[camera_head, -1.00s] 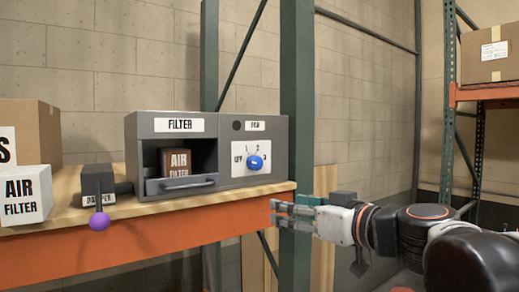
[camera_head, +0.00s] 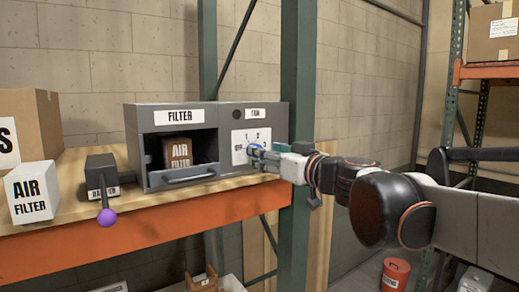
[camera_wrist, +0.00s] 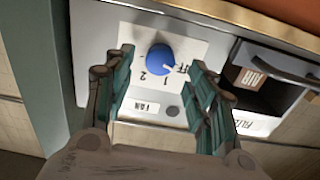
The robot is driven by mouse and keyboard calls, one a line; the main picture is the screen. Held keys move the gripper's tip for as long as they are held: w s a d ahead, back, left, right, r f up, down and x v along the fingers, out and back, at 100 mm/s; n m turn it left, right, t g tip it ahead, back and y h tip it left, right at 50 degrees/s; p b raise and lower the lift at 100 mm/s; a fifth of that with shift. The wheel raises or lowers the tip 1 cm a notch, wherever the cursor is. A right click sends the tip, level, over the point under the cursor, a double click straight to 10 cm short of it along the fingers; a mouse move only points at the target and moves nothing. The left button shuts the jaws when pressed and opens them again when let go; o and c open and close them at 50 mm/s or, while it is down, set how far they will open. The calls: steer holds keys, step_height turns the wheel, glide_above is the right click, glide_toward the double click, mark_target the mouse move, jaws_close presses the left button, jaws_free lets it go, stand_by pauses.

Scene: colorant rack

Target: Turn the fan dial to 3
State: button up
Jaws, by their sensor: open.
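The blue fan dial (camera_head: 255,148) is on a white plate on the right part of the grey filter unit, partly hidden by my gripper in the head view. In the wrist view the dial (camera_wrist: 159,58) shows whole, with OFF, 1 and 2 printed around it; a small white mark on it seems to face OFF. The 3 is not readable. My gripper (camera_head: 264,154) is at the dial, coming from the right. In the wrist view my gripper (camera_wrist: 163,60) is open, with one finger on each side of the dial. I cannot tell whether they touch it.
The filter unit (camera_head: 227,172) stands on a wooden shelf (camera_head: 75,218) with an air filter in its open bay. A damper lever with a purple knob (camera_head: 106,217) and a white air filter box (camera_head: 32,192) are left. A green post (camera_head: 297,120) rises just right of the unit.

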steer(key=shift+p+x, duration=0.4)
steer(key=shift+x, duration=1.65)
steer(key=c, duration=1.1)
